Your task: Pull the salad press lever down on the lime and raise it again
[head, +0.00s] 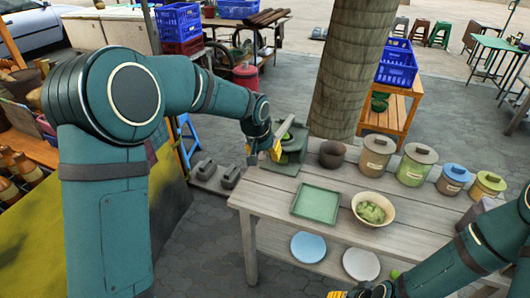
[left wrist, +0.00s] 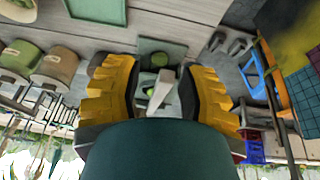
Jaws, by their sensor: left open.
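The green salad press (head: 291,150) stands at the far left end of the table, with its pale lever (head: 284,127) sticking up at a slant. My left gripper (head: 270,150) is open close beside the press, on its left. In the left wrist view the open yellow fingers (left wrist: 160,95) lie on either side of the pale lever (left wrist: 163,92), with no clear contact.
A dark clay mortar (head: 332,153) stands right of the press, before a tree trunk (head: 348,70). Several lidded jars (head: 415,165) line the back edge. A green tray (head: 317,204) and a bowl of green pieces (head: 373,208) are nearer. The table's front left is clear.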

